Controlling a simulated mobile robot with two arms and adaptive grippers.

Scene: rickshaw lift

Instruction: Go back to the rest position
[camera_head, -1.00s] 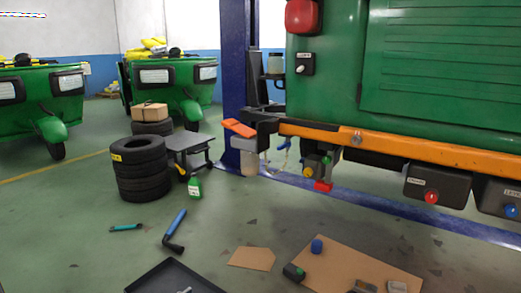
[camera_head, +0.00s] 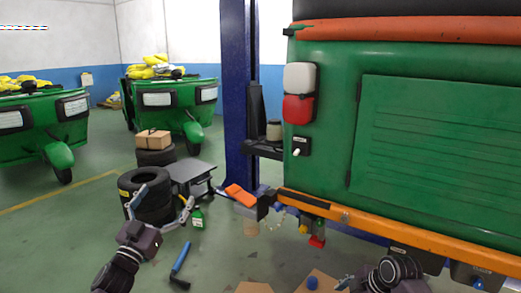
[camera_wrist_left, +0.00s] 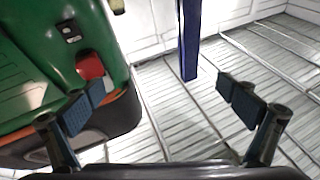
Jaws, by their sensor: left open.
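My left gripper (camera_head: 165,196) is raised at the lower left of the head view, in front of the stacked tyres. Its two fingers are spread apart with nothing between them. In the left wrist view the same gripper (camera_wrist_left: 160,105) shows open, with blue pads on both fingers. My right arm shows only in part at the bottom right of the head view, below the orange bar; its jaws are too cut off to judge. The green rickshaw (camera_head: 430,130) stands at the right, and its corner (camera_wrist_left: 45,60) also shows in the left wrist view.
A blue post (camera_head: 236,100) stands beside the rickshaw. An orange bar (camera_head: 400,232) runs along its underside. A blue-handled tool (camera_head: 181,256) lies on the open floor.

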